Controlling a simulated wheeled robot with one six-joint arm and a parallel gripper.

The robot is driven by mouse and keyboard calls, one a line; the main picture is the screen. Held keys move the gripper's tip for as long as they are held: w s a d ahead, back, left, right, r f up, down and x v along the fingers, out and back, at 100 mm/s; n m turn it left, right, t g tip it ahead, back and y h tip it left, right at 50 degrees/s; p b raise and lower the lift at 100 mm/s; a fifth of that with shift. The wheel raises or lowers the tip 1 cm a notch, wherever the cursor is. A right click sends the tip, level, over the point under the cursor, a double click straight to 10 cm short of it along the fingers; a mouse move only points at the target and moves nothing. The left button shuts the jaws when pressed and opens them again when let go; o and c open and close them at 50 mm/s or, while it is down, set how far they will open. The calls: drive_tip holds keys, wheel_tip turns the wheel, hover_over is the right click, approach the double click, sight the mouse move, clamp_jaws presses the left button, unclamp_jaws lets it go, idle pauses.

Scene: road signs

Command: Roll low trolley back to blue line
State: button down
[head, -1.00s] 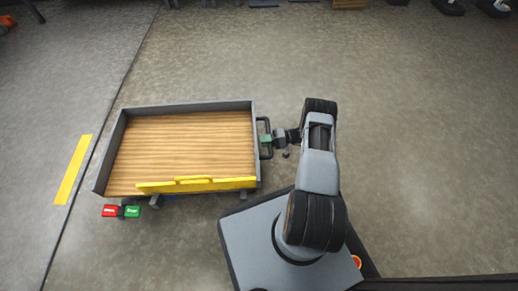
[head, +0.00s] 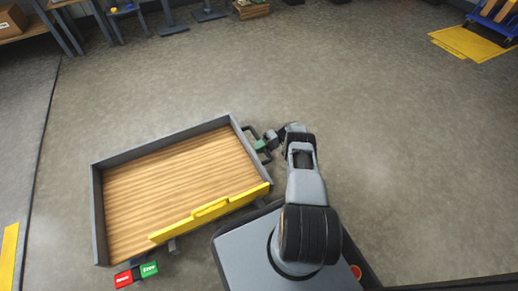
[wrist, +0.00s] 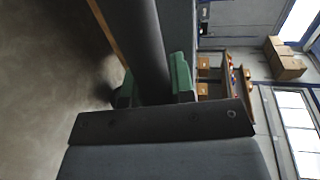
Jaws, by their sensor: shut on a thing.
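The low trolley (head: 160,142) has a wooden deck, grey side walls and a yellow board along its near side. It stands on the floor left of my base, turned at an angle, and its deck is empty. My gripper (head: 262,145) is at the trolley's right end, shut on its dark handle (head: 248,131). In the wrist view, the green fingertips (wrist: 153,84) sit on either side of the dark handle bar (wrist: 137,38). No blue line shows on the floor in the current frames; the visible floor stripe (head: 9,255) at far left is yellow.
Red and green tags (head: 137,273) hang at the trolley's near left corner. A dark floor seam (head: 38,160) runs along the left. A blue cart (head: 492,18) stands by yellow floor markings (head: 470,42) at top right. The floor beyond and right of the trolley is clear.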

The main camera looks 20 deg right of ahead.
drive_tip(key=shift+w, duration=0.1)
drive_tip(key=c, duration=1)
unclamp_jaws()
drive_tip(key=shift+o, duration=0.2)
drive_tip(key=shift+r, duration=0.1)
